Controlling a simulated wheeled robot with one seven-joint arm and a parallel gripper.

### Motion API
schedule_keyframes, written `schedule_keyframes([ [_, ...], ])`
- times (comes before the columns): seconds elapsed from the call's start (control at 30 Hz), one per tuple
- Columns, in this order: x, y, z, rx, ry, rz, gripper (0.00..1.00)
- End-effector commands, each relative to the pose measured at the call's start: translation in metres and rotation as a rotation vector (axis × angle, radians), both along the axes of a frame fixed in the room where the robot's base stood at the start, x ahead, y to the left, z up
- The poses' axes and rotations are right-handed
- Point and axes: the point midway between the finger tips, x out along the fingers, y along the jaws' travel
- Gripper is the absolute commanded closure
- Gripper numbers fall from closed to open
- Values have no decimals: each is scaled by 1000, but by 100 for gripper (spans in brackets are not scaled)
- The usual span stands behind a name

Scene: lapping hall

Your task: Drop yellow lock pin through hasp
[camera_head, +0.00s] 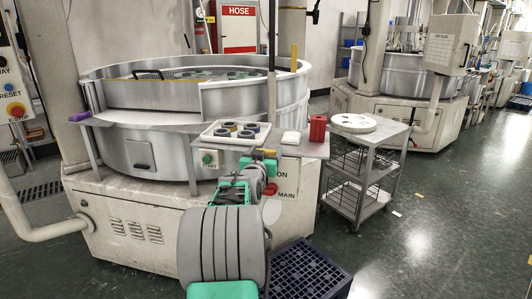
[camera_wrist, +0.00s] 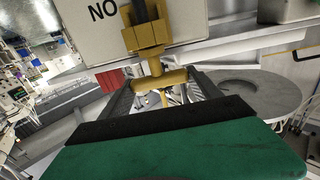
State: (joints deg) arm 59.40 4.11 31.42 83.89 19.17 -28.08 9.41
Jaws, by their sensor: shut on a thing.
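The yellow lock pin (camera_wrist: 160,77) is held by its wide end between the two dark fingers of my gripper (camera_wrist: 164,82). Its narrower shank points away from the gripper toward a yellow forked block (camera_wrist: 146,38), which looks like the hasp, in front of a light panel. The shank end overlaps the block in this view; I cannot tell whether it is inside. In the head view my gripper (camera_head: 266,160) is at the front of the machine, beside the ON label (camera_head: 281,175) and above the red knob (camera_head: 270,189). A small yellow part shows there; the hasp is not clear.
A trolley (camera_head: 384,136) with a round plate stands right. A dark crate (camera_head: 301,272) sits on the floor.

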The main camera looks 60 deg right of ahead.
Motion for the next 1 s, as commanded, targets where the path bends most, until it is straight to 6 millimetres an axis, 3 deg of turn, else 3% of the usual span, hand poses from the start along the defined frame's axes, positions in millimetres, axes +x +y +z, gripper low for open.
schedule_keyframes([
  [0.07,0,0,-2,-2,0,0,75],
  [0.1,0,0,0,-2,0,0,25],
  [0.37,0,0,-1,-1,0,0,3],
  [0.67,0,3,-2,1,0,0,2],
  [1.0,-14,61,-2,-2,0,2,2],
])
